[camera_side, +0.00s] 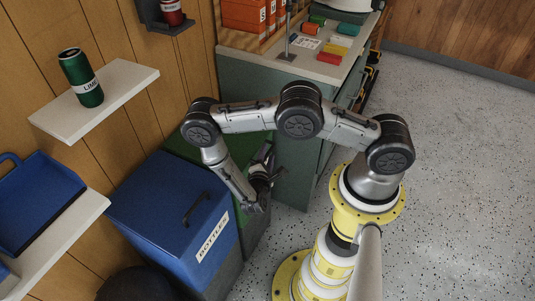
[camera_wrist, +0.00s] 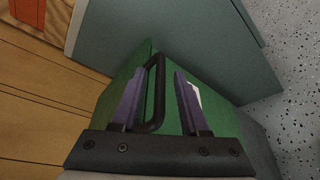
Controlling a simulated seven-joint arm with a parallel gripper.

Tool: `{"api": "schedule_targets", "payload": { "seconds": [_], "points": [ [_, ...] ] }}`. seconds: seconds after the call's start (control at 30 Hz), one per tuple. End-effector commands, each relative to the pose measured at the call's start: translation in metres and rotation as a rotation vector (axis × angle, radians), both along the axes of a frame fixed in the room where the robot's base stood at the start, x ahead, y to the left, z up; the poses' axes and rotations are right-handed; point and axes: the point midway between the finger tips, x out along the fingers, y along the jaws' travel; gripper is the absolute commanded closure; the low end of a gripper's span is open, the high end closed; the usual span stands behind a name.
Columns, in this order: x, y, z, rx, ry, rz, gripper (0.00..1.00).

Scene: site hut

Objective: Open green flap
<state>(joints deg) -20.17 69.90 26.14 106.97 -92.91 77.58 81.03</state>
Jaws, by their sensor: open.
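The green flap (camera_side: 188,150) is on top of a green bin beside the blue bin in the side view, partly hidden by my arm. It looks shut. In the wrist view the green flap (camera_wrist: 181,62) fills the middle, with a black bar handle (camera_wrist: 160,85) standing out from it. My gripper (camera_wrist: 159,72) is open, one finger on each side of the handle. The handle is nearer the left finger, and I cannot tell whether they touch. In the side view my gripper (camera_side: 264,172) is over the green bin's front side.
The blue bin (camera_side: 165,205) with a bottle label and black handle stands left of the green one. A grey-green cabinet (camera_side: 297,165) stands close behind. Wall shelves hold a green can (camera_side: 81,78) and a blue tray (camera_side: 40,205). Speckled floor (camera_side: 460,180) is clear at right.

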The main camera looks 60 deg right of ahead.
Motion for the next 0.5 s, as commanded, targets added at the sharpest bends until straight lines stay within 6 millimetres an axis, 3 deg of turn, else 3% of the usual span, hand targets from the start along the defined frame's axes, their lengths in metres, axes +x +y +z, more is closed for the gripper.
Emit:
{"api": "schedule_targets", "payload": {
  "seconds": [0.4, 0.5],
  "points": [
    [0.002, -0.0062, -0.0015, 0.0, 0.0, 0.001, 0.55],
    [0.002, -0.0062, -0.0015, 0.001, 0.0, 0.001, 0.73]
  ]
}}
